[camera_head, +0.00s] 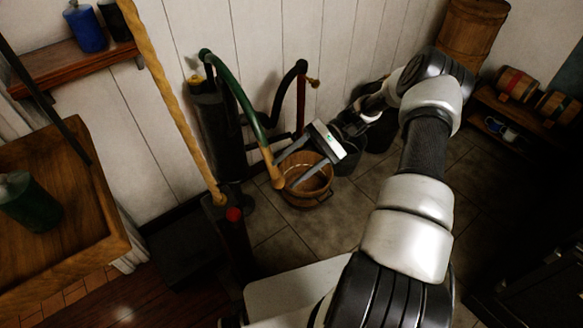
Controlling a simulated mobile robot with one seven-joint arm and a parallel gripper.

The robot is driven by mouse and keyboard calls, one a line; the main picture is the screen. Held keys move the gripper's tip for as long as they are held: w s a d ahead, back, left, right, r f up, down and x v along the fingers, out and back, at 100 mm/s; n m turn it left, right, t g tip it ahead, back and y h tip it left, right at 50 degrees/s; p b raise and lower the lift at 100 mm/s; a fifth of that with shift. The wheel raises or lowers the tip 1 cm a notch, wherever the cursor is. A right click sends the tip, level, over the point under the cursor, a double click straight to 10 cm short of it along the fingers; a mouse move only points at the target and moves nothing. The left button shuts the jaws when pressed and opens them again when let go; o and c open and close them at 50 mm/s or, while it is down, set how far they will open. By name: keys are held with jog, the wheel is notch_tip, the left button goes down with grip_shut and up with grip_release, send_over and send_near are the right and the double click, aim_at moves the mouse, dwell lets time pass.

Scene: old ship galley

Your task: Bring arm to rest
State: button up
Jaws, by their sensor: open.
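My gripper (299,164) is at the end of my arm, which stretches from the bottom of the view up to the right and then bends back left. Its two fingers are apart with nothing seen between them. They show in front of a wooden bucket (319,196) on the floor. I cannot tell how far above the bucket the fingers are.
A pump with a green curved handle (232,88) stands left of my gripper by the white plank wall (270,35). A wooden counter (60,240) with a green bottle (30,203) is at left. Small barrels (515,86) sit on a rack at right. Tiled floor (380,180) shows between.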

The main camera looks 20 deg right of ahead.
jog(key=shift+d+r, duration=0.1)
jog(key=shift+d, duration=0.15)
dwell(0.4)
jog(key=s+a+r+n+t+h, duration=0.1)
jog(key=s+a+r+n+h, duration=0.15)
jog(key=r+h, duration=0.45)
jog(key=s+a+r+n+t+h, duration=0.1)
jog(key=s+r+n+h, duration=0.15)
jog(key=r, duration=0.95)
jog(key=s+r+n+t+h, duration=0.2)
jog(key=s+r+t+h, duration=0.2)
jog(key=s+r+t, duration=0.65)
notch_tip(320, 180, up, 20)
jog(key=s+g+p, duration=0.2)
jog(key=s+p, duration=0.1)
jog(key=p, duration=1.6)
jog(key=shift+d+p, duration=0.35)
jog(key=shift+r+g, duration=0.1)
jog(key=shift+g, duration=0.15)
